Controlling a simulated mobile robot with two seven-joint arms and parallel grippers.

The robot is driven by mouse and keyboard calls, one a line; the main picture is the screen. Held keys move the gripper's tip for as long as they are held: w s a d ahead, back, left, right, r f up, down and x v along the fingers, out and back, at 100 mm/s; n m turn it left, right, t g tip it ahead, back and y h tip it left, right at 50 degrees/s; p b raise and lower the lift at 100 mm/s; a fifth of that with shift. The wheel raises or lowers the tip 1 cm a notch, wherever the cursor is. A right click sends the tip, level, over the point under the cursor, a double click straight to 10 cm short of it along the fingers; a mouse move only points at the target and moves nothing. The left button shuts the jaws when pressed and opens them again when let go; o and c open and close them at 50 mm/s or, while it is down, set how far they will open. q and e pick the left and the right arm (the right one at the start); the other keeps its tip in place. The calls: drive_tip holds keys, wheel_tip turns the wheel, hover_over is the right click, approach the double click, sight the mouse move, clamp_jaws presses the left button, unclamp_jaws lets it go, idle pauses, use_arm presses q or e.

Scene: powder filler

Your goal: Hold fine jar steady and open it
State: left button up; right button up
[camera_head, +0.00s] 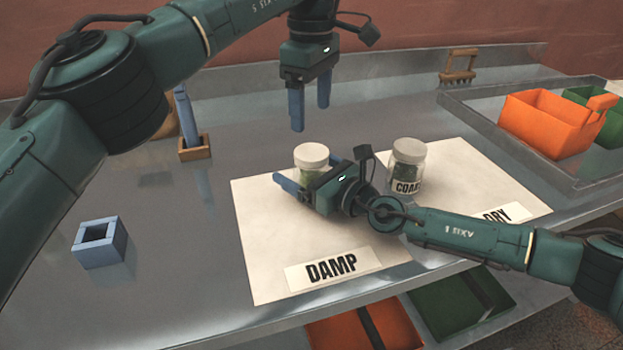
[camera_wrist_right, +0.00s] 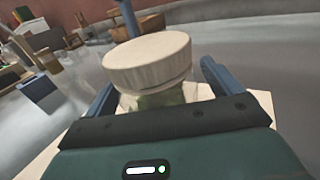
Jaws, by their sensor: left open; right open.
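A clear jar with a white lid (camera_head: 312,154) and green contents stands on the pale mat (camera_head: 262,245); its label is hidden. The lid also shows large in the right wrist view (camera_wrist_right: 148,62), seated on the jar. My right gripper (camera_head: 306,169) is low at this jar, its blue fingers open on either side of it. My left gripper (camera_head: 310,116) is open and empty above the jar, fingers pointing down, apart from the lid. A second white-lidded jar (camera_head: 407,164), with a partly visible label reading "COA", stands to the right.
A "DAMP" card (camera_head: 332,268) and a partly covered "DRY" card (camera_head: 512,214) lie at the mat's front. A blue square holder (camera_head: 100,243) stands left. A wooden block with a blue upright piece (camera_head: 194,148) stands behind. Orange bin (camera_head: 548,124) sits in the right tray.

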sight(312, 152)
drive_tip(key=c, duration=1.5)
use_arm(q)
drive_tip(key=shift+m, duration=0.4)
use_arm(e)
drive_tip(key=c, duration=0.3)
use_arm(q)
drive_tip(key=shift+m, duration=0.6)
use_arm(e)
clamp_jaws()
use_arm(q)
drive_tip(key=m, duration=0.5)
drive_tip(key=shift+m, duration=0.4)
drive_tip(key=m, duration=0.5)
drive_tip(key=shift+f+m, duration=0.1)
drive_tip(key=shift+m, duration=0.2)
drive_tip(key=shift+f, duration=3.9)
drive_tip(key=shift+c, duration=0.4)
